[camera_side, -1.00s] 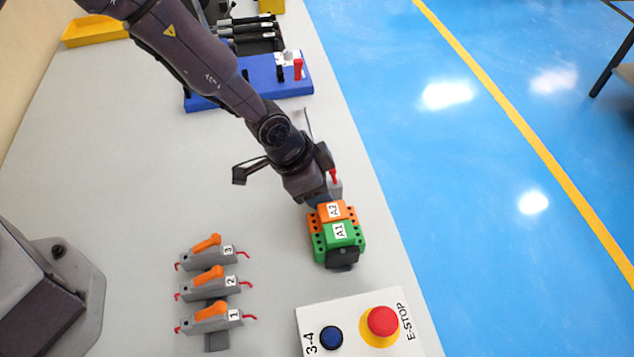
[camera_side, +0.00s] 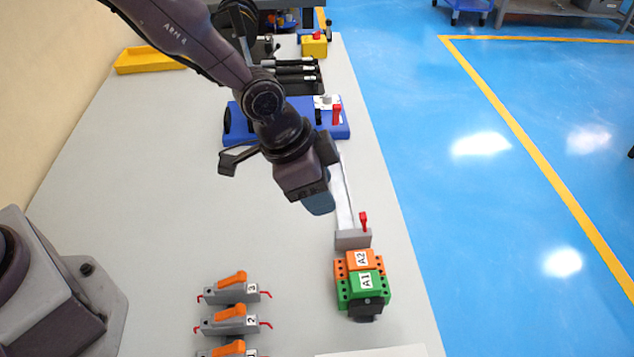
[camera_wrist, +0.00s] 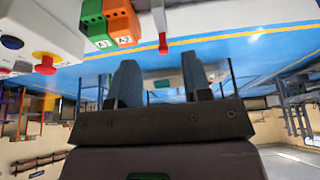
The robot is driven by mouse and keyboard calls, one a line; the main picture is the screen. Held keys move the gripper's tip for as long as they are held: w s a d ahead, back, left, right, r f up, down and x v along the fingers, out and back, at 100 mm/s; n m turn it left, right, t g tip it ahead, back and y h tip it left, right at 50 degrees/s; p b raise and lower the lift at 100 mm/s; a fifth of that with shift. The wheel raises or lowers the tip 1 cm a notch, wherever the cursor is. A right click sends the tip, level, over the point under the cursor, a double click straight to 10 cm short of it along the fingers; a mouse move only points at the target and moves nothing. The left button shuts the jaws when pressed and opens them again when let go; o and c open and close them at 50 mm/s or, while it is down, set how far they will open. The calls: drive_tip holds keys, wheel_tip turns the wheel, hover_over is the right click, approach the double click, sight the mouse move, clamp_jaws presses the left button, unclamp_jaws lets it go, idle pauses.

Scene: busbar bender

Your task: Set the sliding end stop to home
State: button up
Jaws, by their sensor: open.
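The sliding end stop is a grey block (camera_side: 352,238) with a red lever (camera_side: 364,221), on a pale rail (camera_side: 343,190) that runs back to the blue bender (camera_side: 340,131). It sits close behind the orange A2 block. In the wrist view the red lever (camera_wrist: 163,43) shows beyond my fingertips, with part of the grey stop (camera_wrist: 158,15) at the top edge. My gripper (camera_side: 319,204) is up and to the left of the stop, apart from it, in the side view. In the wrist view my gripper (camera_wrist: 161,75) has its two blue-grey fingers spread with nothing between them.
The orange A2 block (camera_side: 361,259) and green A1 block (camera_side: 363,288) stand in front of the stop. Several grey units with orange levers (camera_side: 232,289) are at the lower left. An E-stop button (camera_wrist: 46,64) shows in the wrist view. The bench's left middle is clear.

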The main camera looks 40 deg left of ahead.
drive_tip(key=shift+s+r, duration=0.1)
drive_tip(key=shift+r, duration=0.15)
